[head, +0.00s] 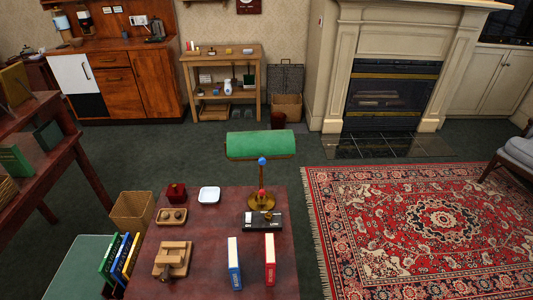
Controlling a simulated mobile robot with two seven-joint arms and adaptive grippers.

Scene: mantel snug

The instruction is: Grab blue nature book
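A blue book (234,264) with a pale top edge stands upright near the front of the dark red table (205,272). A red book (270,260) stands just to its right, with a gap between them. Another blue-covered book (121,253) sits in a row with green and yellow books on the green surface at the lower left. The titles are too small to read, so I cannot tell which blue book is the nature book. Neither of my grippers is in view.
A green-shaded lamp (261,147) and a black box (262,222) stand behind the books. A wooden block holder (173,258), a small tray (171,216) and a white dish (209,195) share the table. A wicker bin (132,211) stands left; the patterned rug (420,225) is clear.

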